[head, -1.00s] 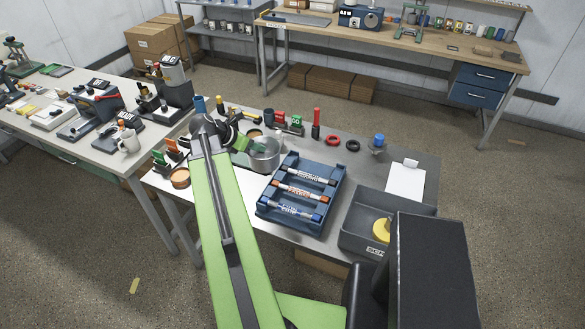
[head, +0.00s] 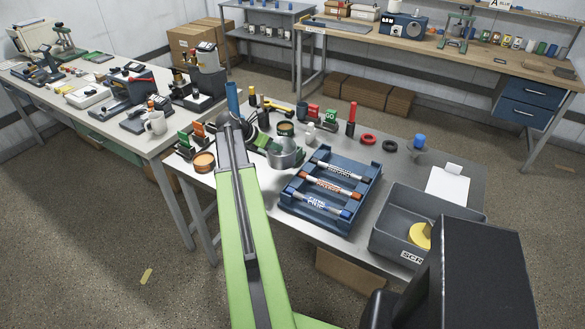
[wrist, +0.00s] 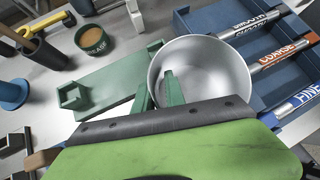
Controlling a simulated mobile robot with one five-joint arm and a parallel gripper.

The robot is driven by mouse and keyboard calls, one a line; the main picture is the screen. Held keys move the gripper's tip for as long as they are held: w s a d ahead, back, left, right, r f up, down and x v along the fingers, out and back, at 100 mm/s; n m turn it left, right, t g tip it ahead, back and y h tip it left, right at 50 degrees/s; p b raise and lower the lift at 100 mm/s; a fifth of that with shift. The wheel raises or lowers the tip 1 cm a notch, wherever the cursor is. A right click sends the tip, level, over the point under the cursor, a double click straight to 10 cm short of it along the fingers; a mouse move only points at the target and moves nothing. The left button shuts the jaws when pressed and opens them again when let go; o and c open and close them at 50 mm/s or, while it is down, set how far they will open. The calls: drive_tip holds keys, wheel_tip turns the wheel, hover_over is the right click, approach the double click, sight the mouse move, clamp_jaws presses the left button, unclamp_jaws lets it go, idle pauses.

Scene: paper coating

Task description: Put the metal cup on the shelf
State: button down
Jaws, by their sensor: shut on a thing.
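The metal cup (wrist: 205,60) is round, silvery and open at the top, and looks empty. In the wrist view one green finger of my gripper (wrist: 158,90) is inside its rim and the other is outside, with the cup's wall pinched between them. In the head view the cup (head: 287,150) is at the left part of the near table, partly behind my arm. I cannot tell whether it touches the table. A grey metal shelf unit (head: 270,8) with small items stands against the back wall.
The blue marker tray (head: 365,190) is just right of the cup. A flat green holder (wrist: 105,90) and a tin (wrist: 95,38) lie beside it. A grey bin (head: 385,235) is at the table's right.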

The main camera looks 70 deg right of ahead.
wheel_tip(320, 180, down, 8)
drive_tip(key=b, duration=0.5)
drive_tip(key=shift+r+b, duration=0.25)
drive_tip(key=shift+b, duration=0.1)
drive_tip(key=shift+r, duration=0.25)
drive_tip(key=shift+f, duration=0.25)
drive_tip(key=c, duration=1.4)
unclamp_jaws()
drive_tip(key=shift+r, duration=0.1)
drive_tip(key=shift+r+p, duration=0.25)
drive_tip(key=shift+p, duration=0.05)
drive_tip(key=p+v, duration=0.8)
drive_tip(key=v, duration=0.4)
drive_tip(key=shift+f, duration=0.1)
